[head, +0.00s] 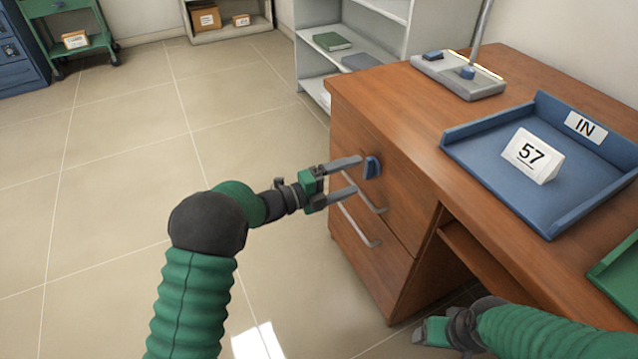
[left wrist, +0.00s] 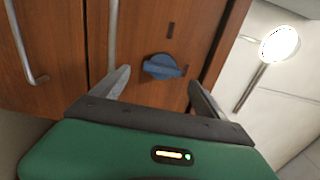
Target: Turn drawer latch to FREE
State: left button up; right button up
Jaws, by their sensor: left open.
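The drawer latch (head: 373,167) is a small blue knob on the front of the wooden desk's upper drawer. In the left wrist view the latch (left wrist: 162,67) lies between and beyond my two fingertips, with dark marks beside it on the wood. My left gripper (head: 352,175) is open and empty, its fingers pointing at the drawer front just short of the latch. It also shows in the left wrist view (left wrist: 158,82). I see no clear contact. My right gripper (head: 432,332) is low at the bottom right beside the desk; its fingers are hard to make out.
The desk (head: 400,110) carries a blue IN tray (head: 480,165) with a 57 sign (head: 533,156) and a lamp base (head: 458,76). Metal drawer handles (head: 358,225) sit below the latch. A white shelf (head: 350,50) stands behind. The tiled floor at left is clear.

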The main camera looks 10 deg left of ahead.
pick_arm(q)
jog(key=p+v, duration=0.3)
jog(key=v, duration=1)
